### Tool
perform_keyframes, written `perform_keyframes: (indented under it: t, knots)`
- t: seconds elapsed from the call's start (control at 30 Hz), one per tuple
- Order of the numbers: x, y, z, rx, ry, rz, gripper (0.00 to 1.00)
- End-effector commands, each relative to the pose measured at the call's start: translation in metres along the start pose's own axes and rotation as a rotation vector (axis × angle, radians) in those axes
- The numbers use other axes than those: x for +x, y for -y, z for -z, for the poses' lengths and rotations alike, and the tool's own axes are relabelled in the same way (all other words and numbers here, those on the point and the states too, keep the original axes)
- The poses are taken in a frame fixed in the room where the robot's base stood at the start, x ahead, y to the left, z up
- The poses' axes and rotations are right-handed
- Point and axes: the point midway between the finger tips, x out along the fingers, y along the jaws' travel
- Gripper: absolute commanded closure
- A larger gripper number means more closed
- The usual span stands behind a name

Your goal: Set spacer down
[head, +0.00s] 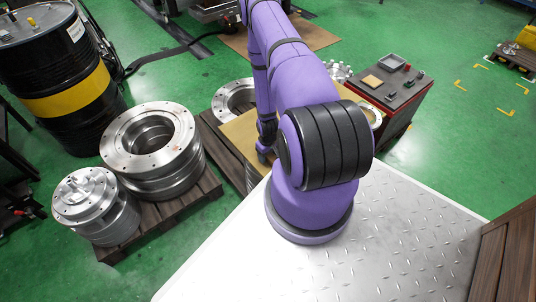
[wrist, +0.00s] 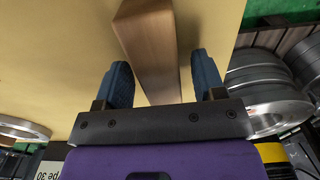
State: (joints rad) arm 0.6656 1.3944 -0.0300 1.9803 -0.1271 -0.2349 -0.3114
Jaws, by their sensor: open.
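A brown wooden block, which I take to be the spacer (wrist: 148,40), shows in the wrist view against a flat tan surface (wrist: 60,60). My gripper (wrist: 161,66) is open, with its two blue fingers on either side of the block's near part. Gaps show between the block and both fingers. The block's near end is hidden behind the gripper's dark crossbar. In the head view the tan board (head: 240,134) is partly covered by my purple arm, and neither my gripper nor the block can be made out there.
Large metal flanges (head: 150,140) stand on a dark wooden pallet (head: 205,190) left of my arm. A black drum with a yellow band (head: 65,95) is behind them. A red cabinet with a dark top (head: 385,80) stands beyond my arm.

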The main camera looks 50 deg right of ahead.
Motion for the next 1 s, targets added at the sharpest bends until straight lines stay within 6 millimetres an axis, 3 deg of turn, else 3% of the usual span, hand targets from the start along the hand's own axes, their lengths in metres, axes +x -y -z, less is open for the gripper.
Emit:
perform_keyframes:
  t: [0.27,0.7,1.0]
  knots:
    - [-0.024,0.0,0.001,0.0,-0.002,-0.001,0.37]
    - [-0.1,0.0,0.001,0.0,-0.002,-0.001,0.37]
    - [-0.122,0.0,0.0,0.0,0.0,0.0,0.37]
